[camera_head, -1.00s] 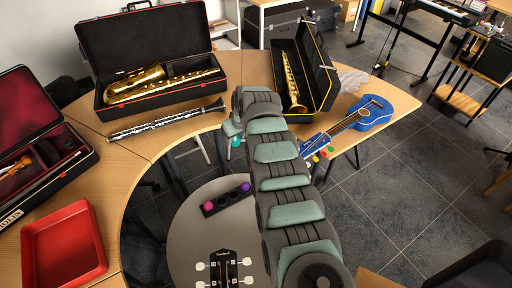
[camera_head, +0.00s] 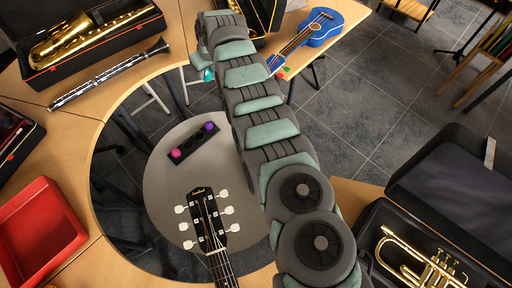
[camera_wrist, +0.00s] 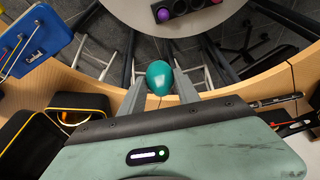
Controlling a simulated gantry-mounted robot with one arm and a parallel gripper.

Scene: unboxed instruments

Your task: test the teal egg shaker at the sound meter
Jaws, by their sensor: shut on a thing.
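The teal egg shaker (camera_wrist: 160,77) is between the two fingers of my gripper (camera_wrist: 161,88) in the wrist view. My gripper is shut on it and holds it up over the gap between the curved wooden table and the round grey table. In the head view my arm hides most of the gripper; a small teal patch shows beside the arm's far end. A black holder (camera_head: 192,146) on the round table carries a pink egg (camera_head: 176,154) and a purple egg (camera_head: 208,126). I cannot make out a sound meter in either view.
A guitar headstock (camera_head: 207,218) rises at the front of the round table (camera_head: 160,195). A red tray (camera_head: 40,235), a clarinet (camera_head: 108,75) and an open saxophone case lie left. A blue ukulele (camera_head: 322,27) lies at the back, and a trumpet (camera_head: 420,262) in its case at front right.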

